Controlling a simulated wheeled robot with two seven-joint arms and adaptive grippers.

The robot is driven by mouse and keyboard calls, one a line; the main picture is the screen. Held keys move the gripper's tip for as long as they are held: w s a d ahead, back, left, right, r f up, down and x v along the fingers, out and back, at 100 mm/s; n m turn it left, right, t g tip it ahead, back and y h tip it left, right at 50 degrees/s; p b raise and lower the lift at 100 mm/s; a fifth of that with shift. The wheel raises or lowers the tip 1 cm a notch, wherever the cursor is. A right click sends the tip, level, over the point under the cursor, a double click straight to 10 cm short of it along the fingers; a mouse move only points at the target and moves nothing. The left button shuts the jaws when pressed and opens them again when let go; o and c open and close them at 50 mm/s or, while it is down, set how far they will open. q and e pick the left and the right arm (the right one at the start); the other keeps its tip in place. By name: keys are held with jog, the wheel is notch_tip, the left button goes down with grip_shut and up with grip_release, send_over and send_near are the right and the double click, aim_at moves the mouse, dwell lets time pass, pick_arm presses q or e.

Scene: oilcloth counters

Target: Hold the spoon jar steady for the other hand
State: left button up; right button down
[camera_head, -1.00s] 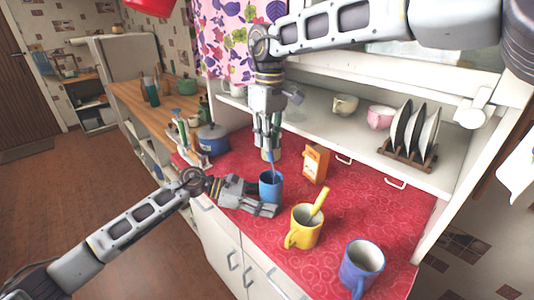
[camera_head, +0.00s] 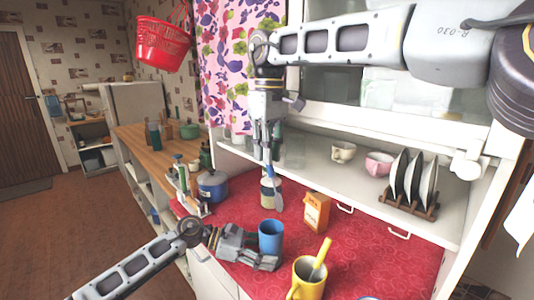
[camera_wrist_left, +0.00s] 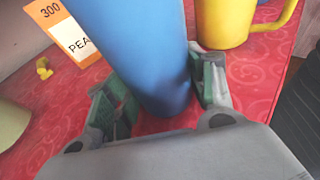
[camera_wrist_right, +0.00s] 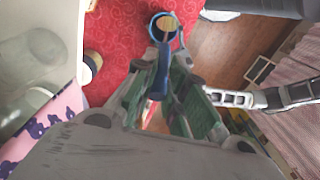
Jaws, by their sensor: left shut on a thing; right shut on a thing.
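The blue spoon jar (camera_head: 271,238) stands upright on the red counter. My left gripper (camera_head: 262,260) is shut around its lower part. In the left wrist view the blue jar (camera_wrist_left: 140,45) sits between the two fingers. My right gripper (camera_head: 268,138) is shut on a blue-grey spoon (camera_head: 275,190), which hangs down above the jar, its lower end apart from the rim in the head view. In the right wrist view the spoon (camera_wrist_right: 160,75) points toward the jar's round rim (camera_wrist_right: 154,32). The inside of the jar is mostly hidden.
A yellow mug (camera_head: 306,281) with a yellow utensil stands right of the jar. An orange box (camera_head: 316,212) stands behind. A blue pot (camera_head: 212,187) is at the left. Plates in a rack (camera_head: 408,204) sit on the shelf. Red cloth right of the box is clear.

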pick_arm(q)
jog(key=o, duration=0.8)
jog(key=shift+o, duration=0.2)
jog(key=shift+v, duration=6)
